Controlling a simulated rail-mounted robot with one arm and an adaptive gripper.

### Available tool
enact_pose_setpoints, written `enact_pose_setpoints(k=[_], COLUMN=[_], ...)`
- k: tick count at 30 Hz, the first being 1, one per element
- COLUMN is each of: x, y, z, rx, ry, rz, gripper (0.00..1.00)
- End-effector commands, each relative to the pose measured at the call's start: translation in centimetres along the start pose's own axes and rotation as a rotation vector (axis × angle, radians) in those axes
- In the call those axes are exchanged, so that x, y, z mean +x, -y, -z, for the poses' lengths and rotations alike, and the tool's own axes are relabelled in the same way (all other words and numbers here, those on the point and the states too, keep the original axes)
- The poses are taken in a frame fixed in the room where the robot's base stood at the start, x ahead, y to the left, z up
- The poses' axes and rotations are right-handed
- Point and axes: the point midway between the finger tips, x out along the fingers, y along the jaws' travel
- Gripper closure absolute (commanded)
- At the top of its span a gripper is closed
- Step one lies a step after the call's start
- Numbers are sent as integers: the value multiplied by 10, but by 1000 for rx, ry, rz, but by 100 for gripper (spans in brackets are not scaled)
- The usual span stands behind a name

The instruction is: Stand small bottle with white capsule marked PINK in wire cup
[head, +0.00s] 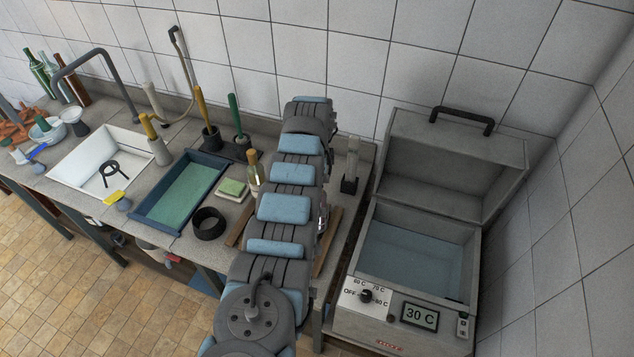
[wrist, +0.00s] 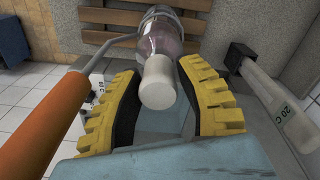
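In the wrist view, a small clear bottle (wrist: 161,43) with pinkish contents has its white capsule (wrist: 158,82) towards the camera. No PINK marking is readable. A grey wire (wrist: 118,40) from an orange handle (wrist: 42,122) reaches the bottle. It seems to loop around the bottle's body; the cup's base is hidden. My gripper (wrist: 159,80) has its yellow, black-padded fingers on either side of the capsule, very close to it. I cannot tell whether they touch it. In the head view, my arm hides the gripper and most of that area.
Wooden slats (wrist: 110,18) lie beyond the bottle. In the head view, an open water bath (head: 415,250) reads 30 C. Another bottle (head: 254,172), a black ring (head: 209,223) and a blue tray (head: 153,214) are left of my arm.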

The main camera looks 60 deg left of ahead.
Motion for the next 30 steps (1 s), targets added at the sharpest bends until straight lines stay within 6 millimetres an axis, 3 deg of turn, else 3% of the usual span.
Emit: enact_pose_setpoints(k=[11,17,20,30], x=[0,-12,-24,-91], y=[0,1,0,0], z=[0,0,0,0], rx=[0,0,0,1], ry=[0,-1,0,0], rz=[-1,2,0,2], gripper=[48,48,48,48])
